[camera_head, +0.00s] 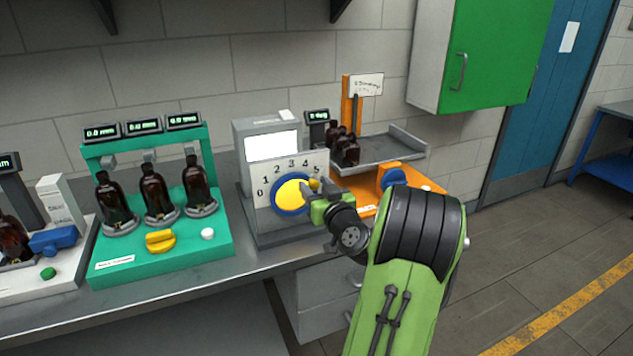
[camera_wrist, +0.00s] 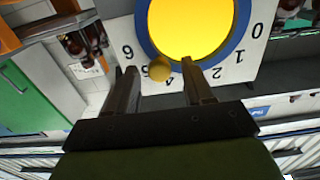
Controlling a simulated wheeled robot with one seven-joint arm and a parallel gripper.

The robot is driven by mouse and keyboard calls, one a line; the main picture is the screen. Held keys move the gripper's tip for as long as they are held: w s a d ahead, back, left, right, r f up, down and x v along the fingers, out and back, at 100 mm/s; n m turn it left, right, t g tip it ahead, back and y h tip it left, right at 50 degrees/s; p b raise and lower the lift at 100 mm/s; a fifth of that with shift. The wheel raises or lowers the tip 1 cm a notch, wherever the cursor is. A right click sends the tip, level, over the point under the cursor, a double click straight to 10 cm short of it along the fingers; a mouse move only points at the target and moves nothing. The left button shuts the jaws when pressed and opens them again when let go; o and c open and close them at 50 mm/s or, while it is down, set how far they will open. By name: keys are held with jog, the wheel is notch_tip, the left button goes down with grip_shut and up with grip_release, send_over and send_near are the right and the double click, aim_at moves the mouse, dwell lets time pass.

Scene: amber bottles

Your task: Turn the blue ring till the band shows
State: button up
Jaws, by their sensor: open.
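The blue ring (camera_head: 275,204) surrounds a yellow disc (camera_head: 290,194) on a white dial plate (camera_head: 263,189) with black numbers, on the front of a grey machine. The ring also shows in the wrist view (camera_wrist: 243,30). A small yellow knob (camera_wrist: 160,68) sits at the ring's edge, near the upper numbers. My gripper (camera_head: 316,192) is at the right side of the dial. In the wrist view its open fingers (camera_wrist: 159,76) stand on either side of the knob, with gaps visible. The screen (camera_head: 272,147) above the dial is plain white.
A green stand (camera_head: 160,250) with several amber bottles and a yellow handle is left of the machine. An orange station (camera_head: 378,185) with a blue knob and grey tray is close on the right. The grey bench edge runs in front.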

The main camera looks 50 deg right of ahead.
jog(key=shift+w+d, duration=0.1)
jog(key=shift+w, duration=0.05)
grip_shut()
jog(key=m+b, duration=0.1)
jog(key=f+m+b, duration=0.1)
jog(key=m, duration=0.1)
jog(key=d+f+m+b, duration=0.1)
jog(key=m+b, duration=0.1)
jog(key=shift+s+f, duration=0.15)
jog(key=shift+s, duration=0.2)
grip_release()
